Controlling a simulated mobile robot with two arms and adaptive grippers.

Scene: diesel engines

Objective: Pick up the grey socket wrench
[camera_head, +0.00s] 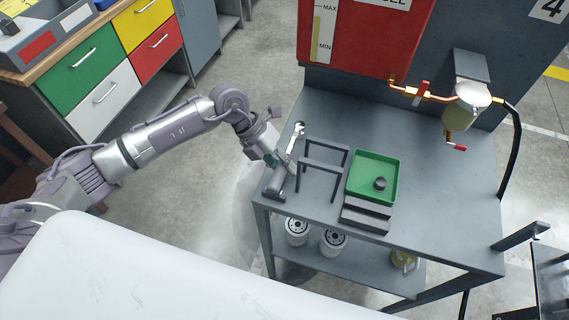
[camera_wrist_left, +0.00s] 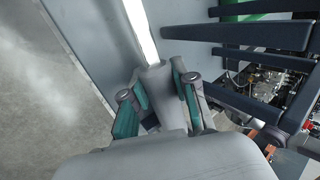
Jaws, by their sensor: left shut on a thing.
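The grey socket wrench (camera_head: 294,136) shows as a slim, shiny bar at the left edge of the grey workbench in the head view. In the left wrist view the wrench (camera_wrist_left: 143,32) is a bright strip running away from between the fingers. My left gripper (camera_head: 282,161) is shut on it, with green-padded fingers (camera_wrist_left: 158,92) on either side. I cannot tell whether the wrench touches the bench top. My right gripper is not in view.
A dark grey rack (camera_head: 323,160) stands close to the right of my left gripper. A green tray (camera_head: 362,190) with a small dark round part (camera_head: 380,184) lies beyond it. A red tank (camera_head: 360,35) stands behind. The bench's right side is clear.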

